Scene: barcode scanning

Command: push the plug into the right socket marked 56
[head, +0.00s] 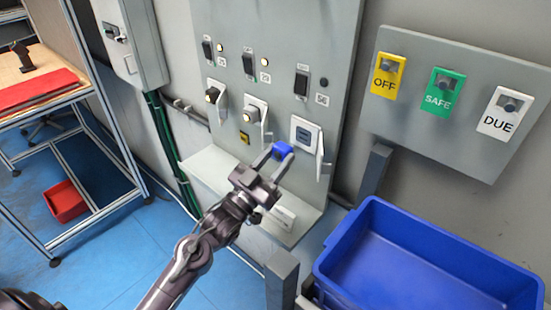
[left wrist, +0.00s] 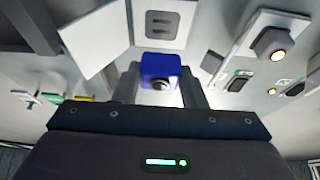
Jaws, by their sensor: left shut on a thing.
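My left gripper (head: 272,158) is shut on the blue plug (head: 283,150), which sits between its fingertips. The plug also shows in the left wrist view (left wrist: 160,66). The right socket (head: 304,134) is a pale square plate with a dark slotted face, low on the right of the grey panel. Its cover (head: 321,158) stands open at its right side. In the head view the plug is left of and below the socket, apart from it. The socket also shows in the left wrist view (left wrist: 162,22), ahead of the plug. My right gripper is not in view.
The panel (head: 278,40) carries black switches, small lamps and two other sockets with lit fittings (head: 250,113) to the left. A ledge (head: 230,195) runs below. A blue bin (head: 400,215) stands right; a tag board (head: 455,60) hangs above it. A workbench (head: 35,95) stands far left.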

